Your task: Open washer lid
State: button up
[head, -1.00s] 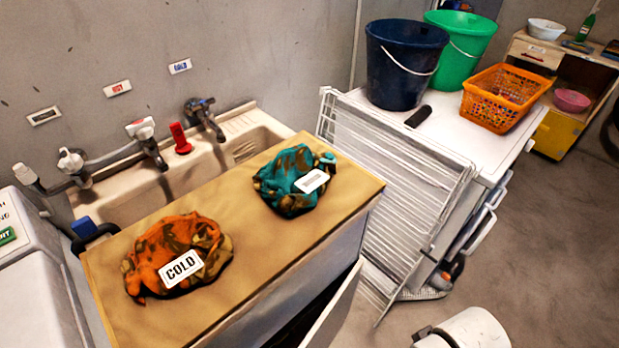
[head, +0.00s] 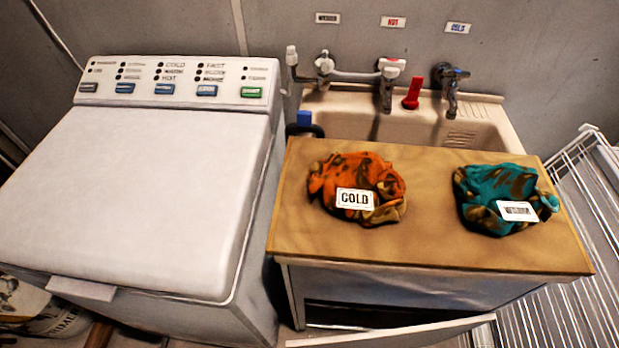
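The white top-loading washer (head: 255,295) stands at the left of the head view. Its lid (head: 135,190) is shut and lies flat over the top. A small pale tab (head: 82,289) sticks out at the lid's front edge, left of its middle. The control panel (head: 175,80) with several buttons runs along the back of the washer. My gripper is not in view.
Right of the washer, a wooden board (head: 420,245) bears an orange cloth bundle (head: 360,180) labelled COLD and a teal one (head: 500,190). Behind it is a sink (head: 350,124) with taps. A wire rack (head: 565,300) stands far right.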

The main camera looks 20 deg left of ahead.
aim_at(161, 202)
jog(key=k+u, duration=0.1)
jog(key=u, duration=1.5)
